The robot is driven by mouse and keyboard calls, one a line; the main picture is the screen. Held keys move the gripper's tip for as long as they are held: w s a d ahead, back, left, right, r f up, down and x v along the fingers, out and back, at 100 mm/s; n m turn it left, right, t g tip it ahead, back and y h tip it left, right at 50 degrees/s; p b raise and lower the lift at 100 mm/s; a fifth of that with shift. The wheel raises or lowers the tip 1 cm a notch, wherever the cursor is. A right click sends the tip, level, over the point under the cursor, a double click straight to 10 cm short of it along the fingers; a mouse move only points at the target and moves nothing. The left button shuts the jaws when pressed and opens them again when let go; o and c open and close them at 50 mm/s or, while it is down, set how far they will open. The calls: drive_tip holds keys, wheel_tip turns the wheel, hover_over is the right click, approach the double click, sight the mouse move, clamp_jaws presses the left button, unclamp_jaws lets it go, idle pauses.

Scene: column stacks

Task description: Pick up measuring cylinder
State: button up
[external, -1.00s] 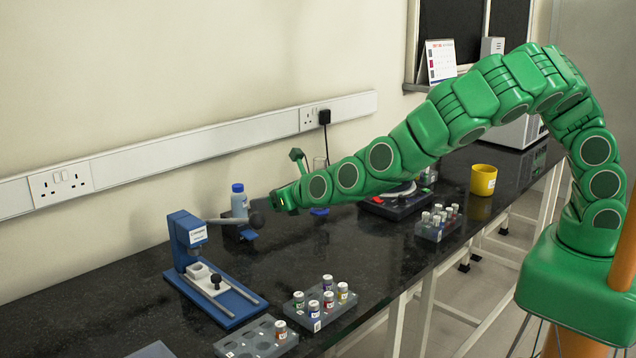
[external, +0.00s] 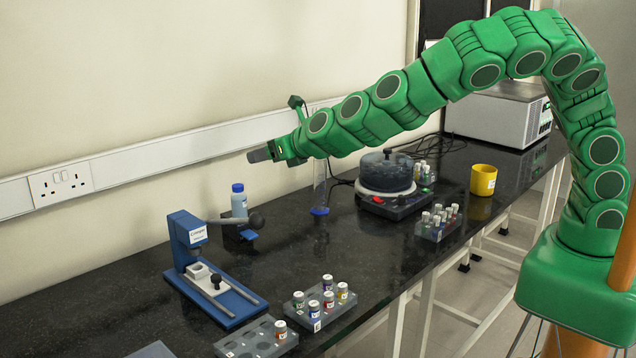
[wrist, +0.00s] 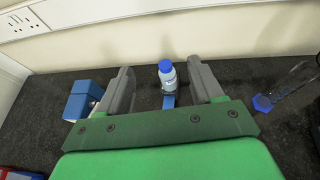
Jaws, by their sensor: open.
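The measuring cylinder (external: 320,187) is a tall clear tube with a blue base. It stands upright on the black bench, near the wall, and my arm passes in front of its upper part in the external view. In the wrist view the cylinder (wrist: 287,88) lies at the right edge, outside my fingers, with its blue base toward the middle. My gripper (external: 262,154) is open and empty, raised above the bench and to the left of the cylinder. In the wrist view my gripper (wrist: 160,72) has its two grey fingers spread apart.
A blue-capped bottle (external: 239,203) stands below my gripper and shows between the fingers in the wrist view (wrist: 167,76). A blue press (external: 190,243) is to the left. A round device (external: 387,175) stands right of the cylinder. Vial racks (external: 326,310) line the front edge.

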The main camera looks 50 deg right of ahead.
drive_tip(key=w+d+f+m+g+y, duration=0.1)
drive_tip(key=w+d+f+m+g, duration=0.15)
drive_tip(key=d+m, duration=0.75)
drive_tip(key=w+d+f+m+g+y, duration=0.1)
drive_tip(key=d+f+m+g+y, duration=0.2)
drive_tip(key=d+m, duration=0.75)
drive_tip(key=d+r+m+t+y, duration=0.2)
drive_tip(key=d+r+m+y, duration=0.2)
drive_tip(key=d+r+m, duration=0.3)
drive_tip(key=m, duration=0.1)
approach(315, 175)
drive_tip(key=w+a, duration=0.2)
drive_tip(key=shift+w+d+f+x, duration=0.1)
drive_tip(key=shift+d+f+x, duration=0.1)
drive_tip(key=shift+x, duration=1.1)
drive_tip(key=shift+w+d+f+x, duration=0.1)
drive_tip(key=shift+d+f+x, duration=0.1)
drive_tip(key=shift+x, duration=1.05)
drive_tip(key=shift+d+f+x, duration=0.15)
drive_tip(key=shift+f+x, duration=0.05)
drive_tip(key=shift+x, duration=1.1)
drive_tip(key=shift+c, duration=0.3)
clamp_jaws()
